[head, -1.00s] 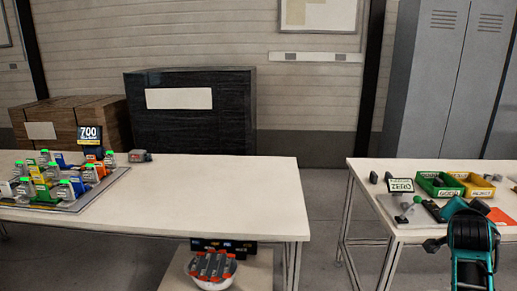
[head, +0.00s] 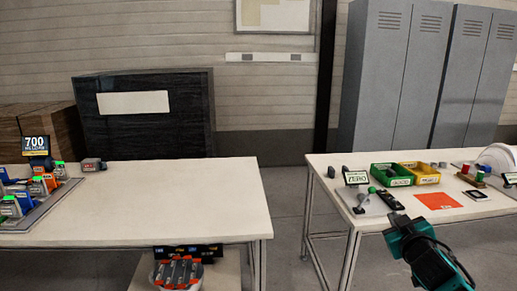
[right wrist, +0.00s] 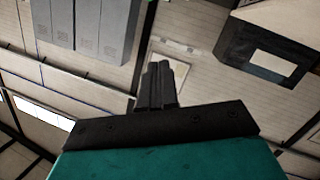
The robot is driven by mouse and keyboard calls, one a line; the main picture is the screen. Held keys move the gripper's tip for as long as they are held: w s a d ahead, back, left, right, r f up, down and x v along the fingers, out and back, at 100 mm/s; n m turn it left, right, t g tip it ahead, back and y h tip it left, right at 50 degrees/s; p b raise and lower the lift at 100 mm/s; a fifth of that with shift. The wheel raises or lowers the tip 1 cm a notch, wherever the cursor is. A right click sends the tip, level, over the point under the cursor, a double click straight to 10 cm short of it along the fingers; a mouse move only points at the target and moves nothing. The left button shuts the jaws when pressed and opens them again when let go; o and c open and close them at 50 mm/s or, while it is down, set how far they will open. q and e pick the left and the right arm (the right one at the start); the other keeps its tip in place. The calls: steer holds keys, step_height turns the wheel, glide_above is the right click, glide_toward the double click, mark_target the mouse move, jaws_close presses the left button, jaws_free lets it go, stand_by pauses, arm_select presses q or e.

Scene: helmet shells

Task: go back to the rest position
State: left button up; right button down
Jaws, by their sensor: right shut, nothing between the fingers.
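My right gripper (right wrist: 157,84) shows in the right wrist view with its dark fingers together and nothing between them. The room appears tilted behind it there, with no object close to the fingertips. In the head view, my teal right arm comes in at the lower right, in front of the right table (head: 340,225). The fingers are hard to make out in that view. My left gripper is in neither current view.
The right table carries a green bin (head: 391,175), a yellow bin (head: 421,173), an orange-red sheet (head: 438,200) and a white shell (head: 497,157). The left table (head: 160,205) holds a tray of coloured parts. A floor gap separates the tables. Grey lockers (head: 385,75) stand behind.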

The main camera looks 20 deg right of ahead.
steer(key=s+a+f+n+g+y, duration=0.2)
steer(key=s+a+f+n+y, duration=0.25)
steer(key=s+a+f, duration=0.6)
steer(key=s+a+f+n+g+y, duration=0.3)
steer(key=s+a+f+y, duration=0.2)
steer(key=s+a+f, duration=0.5)
steer(key=w+a+f+m, duration=0.1)
steer(key=a+m, duration=0.1)
steer(key=a, duration=0.3)
steer(key=a+f+m+t, duration=0.1)
steer(key=a+m, duration=0.2)
steer(key=a, duration=0.3)
steer(key=shift+w+a+f, duration=0.25)
steer(key=shift+w+f, duration=0.1)
